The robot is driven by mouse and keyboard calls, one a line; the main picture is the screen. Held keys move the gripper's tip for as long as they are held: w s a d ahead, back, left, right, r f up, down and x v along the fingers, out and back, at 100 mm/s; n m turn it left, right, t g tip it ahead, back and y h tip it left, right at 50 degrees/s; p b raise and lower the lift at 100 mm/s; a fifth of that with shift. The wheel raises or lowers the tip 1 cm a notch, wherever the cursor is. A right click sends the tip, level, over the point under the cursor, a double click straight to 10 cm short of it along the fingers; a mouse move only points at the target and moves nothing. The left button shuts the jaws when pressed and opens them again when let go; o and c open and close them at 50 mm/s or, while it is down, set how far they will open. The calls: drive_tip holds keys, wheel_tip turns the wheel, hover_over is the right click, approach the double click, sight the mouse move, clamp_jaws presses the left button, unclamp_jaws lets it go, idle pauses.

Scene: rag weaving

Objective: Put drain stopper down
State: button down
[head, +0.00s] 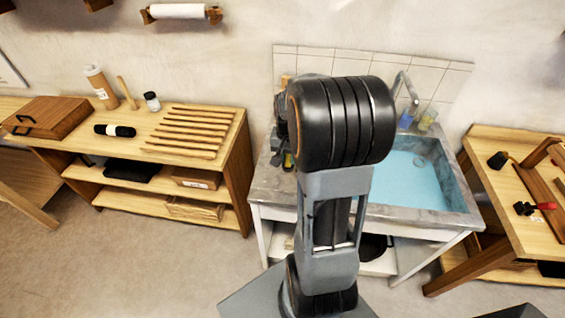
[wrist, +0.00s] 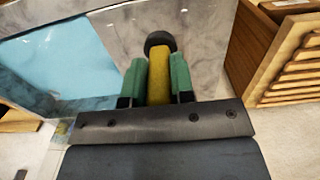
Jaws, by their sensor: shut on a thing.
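My gripper (wrist: 157,84) has green fingertips and is shut on the drain stopper (wrist: 160,70), a yellow piece with a dark rounded end that points away from the wrist. In the wrist view the dark end shows against the grey marbled sink counter (wrist: 205,45); I cannot tell whether it touches it. In the head view my arm hides most of the gripper, and a small yellow bit (head: 288,160) shows at the counter's left side. The sink basin (head: 405,180) holds blue water, to the right of my arm; it also shows at left in the wrist view (wrist: 65,60).
A wooden bench (head: 240,130) with a slatted rack (head: 190,132) is to the left. Another wooden table (head: 530,235) with dark-handled tools is to the right. Some counter is bare at the left front.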

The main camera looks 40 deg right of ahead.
drive_tip(key=w+f, duration=0.2)
drive_tip(key=f, duration=0.1)
drive_tip(key=w+d+f+p, duration=0.1)
drive_tip(key=w+f, duration=0.2)
drive_tip(key=shift+w+d, duration=0.2)
drive_tip(key=shift+w, duration=0.05)
wheel_tip(320, 180, down, 3)
drive_tip(key=shift+w+r+p, duration=0.1)
drive_tip(key=shift+w+p, duration=0.05)
drive_tip(key=shift+p, duration=0.35)
drive_tip(key=shift+f, duration=0.3)
drive_tip(key=shift+f, duration=0.2)
drive_tip(key=c, duration=1)
unclamp_jaws()
drive_tip(key=shift+r, duration=0.15)
